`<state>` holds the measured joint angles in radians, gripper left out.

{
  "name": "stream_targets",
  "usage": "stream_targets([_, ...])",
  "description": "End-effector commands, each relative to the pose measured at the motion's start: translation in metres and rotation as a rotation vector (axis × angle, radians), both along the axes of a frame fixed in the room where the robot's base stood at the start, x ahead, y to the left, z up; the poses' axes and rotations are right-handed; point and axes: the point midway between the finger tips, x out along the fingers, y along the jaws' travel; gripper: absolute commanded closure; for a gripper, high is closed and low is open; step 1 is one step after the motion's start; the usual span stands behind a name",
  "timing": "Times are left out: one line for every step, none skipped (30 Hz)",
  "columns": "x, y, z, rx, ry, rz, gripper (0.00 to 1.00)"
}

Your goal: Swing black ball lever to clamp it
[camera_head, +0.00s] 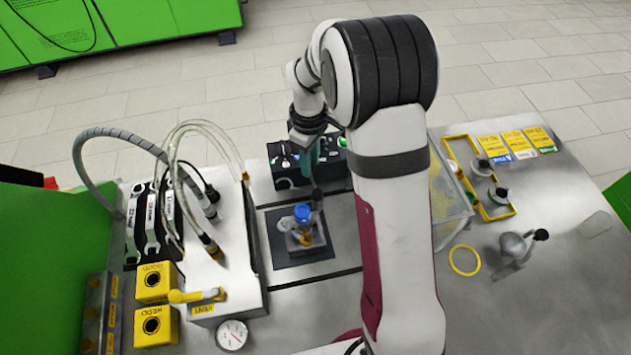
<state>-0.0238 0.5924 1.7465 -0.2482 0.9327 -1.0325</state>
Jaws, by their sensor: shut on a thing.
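The black ball lever (317,194) stands at the clamp fixture (304,240), on a dark square plate at the middle of the table. The fixture holds a part with a blue top (302,212) and a yellowish piece below it. My gripper (313,175) reaches down from behind with its teal fingers at the lever's ball. It is shut on the ball, though the contact is small and partly hidden. I cannot tell from this view whether the clamp presses on the part.
A black box with connectors (285,165) stands just behind. On the left are a white hose unit (222,265), yellow blocks (154,325) and a gauge (232,335). On the right are a clear bin (447,205), a yellow ring (464,260) and a grey ball-handled piece (514,247).

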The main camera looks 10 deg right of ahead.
Motion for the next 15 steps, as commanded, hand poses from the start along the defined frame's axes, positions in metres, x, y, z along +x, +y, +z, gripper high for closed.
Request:
stream_targets([-0.002,0.004,0.0,0.002,0.004,0.0,0.94])
stream_targets([-0.002,0.006,0.0,0.001,0.004,0.0,0.94])
stream_targets([-0.002,0.009,0.0,0.001,0.004,0.001,0.94])
stream_targets([-0.003,0.01,0.0,0.001,0.004,0.0,0.94])
stream_targets([-0.003,0.011,0.0,0.001,0.004,0.0,0.94])
stream_targets([-0.003,0.011,0.0,0.001,0.004,-0.001,0.94])
stream_targets([-0.003,0.011,0.0,0.001,0.004,-0.001,0.94])
stream_targets([-0.003,0.01,0.0,0.001,0.004,-0.001,0.94])
stream_targets([-0.003,0.01,0.0,0.001,0.004,-0.001,0.94])
stream_targets([-0.003,0.01,0.0,0.001,0.004,-0.001,0.94])
stream_targets([-0.003,0.011,0.0,0.001,0.004,-0.001,0.94])
stream_targets([-0.003,0.011,0.0,0.002,0.005,-0.001,0.94])
stream_targets([-0.004,0.012,0.0,0.002,0.005,-0.001,0.94])
stream_targets([-0.004,0.013,0.0,0.002,0.005,-0.001,0.94])
stream_targets([-0.005,0.015,0.0,0.002,0.005,-0.001,0.94])
